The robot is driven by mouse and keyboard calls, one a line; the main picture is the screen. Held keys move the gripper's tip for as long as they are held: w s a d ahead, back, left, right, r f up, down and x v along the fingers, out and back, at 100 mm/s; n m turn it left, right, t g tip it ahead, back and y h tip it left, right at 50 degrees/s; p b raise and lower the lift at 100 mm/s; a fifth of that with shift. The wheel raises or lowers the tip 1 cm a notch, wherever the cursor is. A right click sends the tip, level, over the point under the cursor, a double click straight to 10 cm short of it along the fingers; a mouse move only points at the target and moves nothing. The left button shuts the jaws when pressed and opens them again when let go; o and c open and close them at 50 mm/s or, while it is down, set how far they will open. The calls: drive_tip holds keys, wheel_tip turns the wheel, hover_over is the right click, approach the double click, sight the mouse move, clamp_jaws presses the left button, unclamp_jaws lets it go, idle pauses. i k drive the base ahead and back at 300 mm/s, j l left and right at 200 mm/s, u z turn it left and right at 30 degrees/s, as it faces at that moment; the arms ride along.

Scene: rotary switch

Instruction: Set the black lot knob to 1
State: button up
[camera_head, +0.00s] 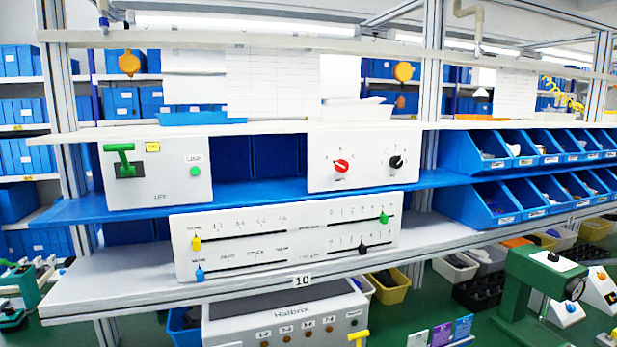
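The black knob (397,161) is on the right half of a white panel box (322,181) on the blue shelf. Small marks surround the knob, too small to read. A light pointer mark shows on its left side, but I cannot tell which number it points at. A red knob (341,166) sits to its left on the same panel. My gripper is not in view, and nothing covers the black knob.
A white box with a green lever (124,160) stands left on the blue shelf (280,190). A white slider panel (290,240) stands below, in front of the shelf. Blue bins (490,205) fill the right side. A white upper shelf (270,128) runs just above the knob panel.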

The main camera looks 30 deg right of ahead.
sight(396, 162)
drive_tip(key=z, duration=1.15)
